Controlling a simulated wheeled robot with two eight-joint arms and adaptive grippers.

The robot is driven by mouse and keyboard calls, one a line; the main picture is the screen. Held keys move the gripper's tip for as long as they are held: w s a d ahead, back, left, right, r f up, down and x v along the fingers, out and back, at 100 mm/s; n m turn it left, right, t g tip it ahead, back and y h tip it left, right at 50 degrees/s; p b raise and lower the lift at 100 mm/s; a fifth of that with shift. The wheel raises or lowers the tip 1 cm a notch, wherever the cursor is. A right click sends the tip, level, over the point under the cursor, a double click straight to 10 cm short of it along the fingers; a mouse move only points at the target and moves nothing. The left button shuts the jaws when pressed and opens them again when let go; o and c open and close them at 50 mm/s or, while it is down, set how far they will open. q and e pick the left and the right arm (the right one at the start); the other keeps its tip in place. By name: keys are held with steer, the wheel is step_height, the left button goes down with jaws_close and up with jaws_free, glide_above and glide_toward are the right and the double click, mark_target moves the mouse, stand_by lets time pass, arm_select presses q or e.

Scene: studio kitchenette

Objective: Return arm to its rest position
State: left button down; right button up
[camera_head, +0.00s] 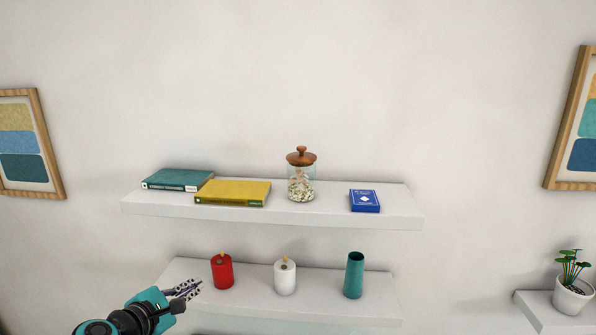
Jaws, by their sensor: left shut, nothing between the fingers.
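My left gripper (188,290) comes in from the lower left, with a teal and black wrist behind it. Its fingers are shut and hold nothing. It is in front of the left end of the lower white shelf (330,306), to the left of the red candle (222,272) and apart from it in the picture. My right gripper is not in view.
The lower shelf also holds a white candle (285,276) and a teal vase (354,275). The upper shelf (300,215) holds a teal book (177,179), a yellow book (232,193), a lidded glass jar (301,178) and a blue box (364,200). A potted plant (573,290) stands at right.

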arm_select(q)
steer(key=s+d+f+m+g+b, duration=0.1)
steer(key=s+d+f+m+b, duration=0.25)
steer(key=f, duration=0.35)
steer(key=s+d+f+m+g+b, duration=0.2)
steer(key=d+f+m, duration=0.15)
steer(key=f, duration=0.35)
steer(key=s+f+m+g+y+b, duration=0.1)
steer(key=s+f+m+y+b, duration=0.1)
steer(key=s+f+m+b, duration=0.4)
steer(key=s+f+m+g+y+b, duration=0.2)
steer(key=s+f+m+b, duration=0.4)
steer(key=f+m, duration=0.4)
step_height(320, 180, down, 5)
steer(key=shift+s+f+g, duration=0.15)
steer(key=shift+s+g, duration=0.15)
steer(key=shift+s, duration=0.5)
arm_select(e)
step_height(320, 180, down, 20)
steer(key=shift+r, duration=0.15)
